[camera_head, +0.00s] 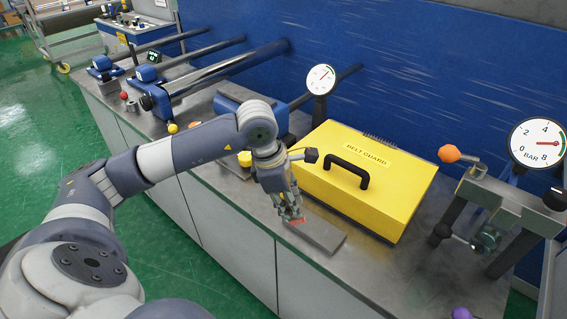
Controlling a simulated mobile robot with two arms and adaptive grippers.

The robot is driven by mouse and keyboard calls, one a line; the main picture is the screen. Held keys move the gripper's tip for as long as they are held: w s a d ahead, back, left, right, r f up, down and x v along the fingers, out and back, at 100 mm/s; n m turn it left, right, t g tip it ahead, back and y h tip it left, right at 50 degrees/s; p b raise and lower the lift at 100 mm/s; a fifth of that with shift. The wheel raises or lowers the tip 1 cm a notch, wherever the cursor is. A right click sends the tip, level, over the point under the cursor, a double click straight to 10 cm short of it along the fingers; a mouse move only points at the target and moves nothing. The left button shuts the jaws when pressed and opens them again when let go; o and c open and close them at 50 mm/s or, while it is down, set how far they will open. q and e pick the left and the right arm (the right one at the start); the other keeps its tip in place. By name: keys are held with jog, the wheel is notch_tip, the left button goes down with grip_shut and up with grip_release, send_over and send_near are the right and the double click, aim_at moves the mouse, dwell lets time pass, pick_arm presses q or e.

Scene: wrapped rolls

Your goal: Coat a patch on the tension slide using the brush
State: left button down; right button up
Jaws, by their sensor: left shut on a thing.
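My left gripper (291,212) reaches down over the bench front, in front of the yellow belt guard. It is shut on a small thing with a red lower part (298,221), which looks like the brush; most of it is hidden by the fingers. A flat dark grey plate (322,238), possibly the tension slide, lies on the bench right under and beside the red part. I cannot tell whether they touch. No coated patch is distinguishable on the plate. My right gripper is out of view.
The yellow belt guard (400,200) with a black handle stands behind the plate. A clamp frame with an orange knob (449,153) and a pressure gauge (537,142) stand to the right. Blue-ended rollers (155,101) line the left. The bench top (380,270) right of the plate is clear.

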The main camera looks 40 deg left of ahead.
pick_arm(q)
jog(key=w+a+r+n+t+y, duration=0.2)
jog(key=w+a+r+n, duration=0.2)
jog(key=r+n, duration=0.55)
notch_tip(320, 180, down, 7)
jog(key=n+b, duration=0.2)
jog(key=b, duration=0.1)
jog(key=shift+s+a+n+b, duration=0.2)
jog(key=shift+n+b, duration=0.15)
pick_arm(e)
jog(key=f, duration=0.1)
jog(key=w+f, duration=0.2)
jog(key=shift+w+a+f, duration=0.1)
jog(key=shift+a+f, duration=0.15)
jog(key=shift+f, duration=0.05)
pick_arm(q)
jog(key=shift+f, duration=0.1)
